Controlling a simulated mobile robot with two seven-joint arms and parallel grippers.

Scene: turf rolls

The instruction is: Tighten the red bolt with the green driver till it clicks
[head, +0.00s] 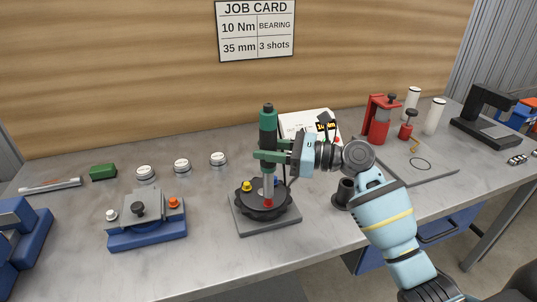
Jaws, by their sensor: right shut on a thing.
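The green driver (268,125) stands upright, its grey shaft pointing down at the black round fixture. My right gripper (270,157), with green fingers, is shut on the driver below its handle top. The red bolt (268,205) is at the front of the black round fixture (258,209), directly below the driver's shaft. The shaft's lower end seems to meet the bolt, but I cannot tell if it is seated. A yellow bolt (247,186) sits at the fixture's back left, and a blue one is partly hidden behind the shaft. My left gripper is out of view.
The fixture stands on a grey plate (283,217). A black stand (344,193) is to its right. A blue-based jig (147,237) is at left, with several white-topped round parts behind. A red press (378,120) stands back right. A job card (255,29) reads 10 Nm.

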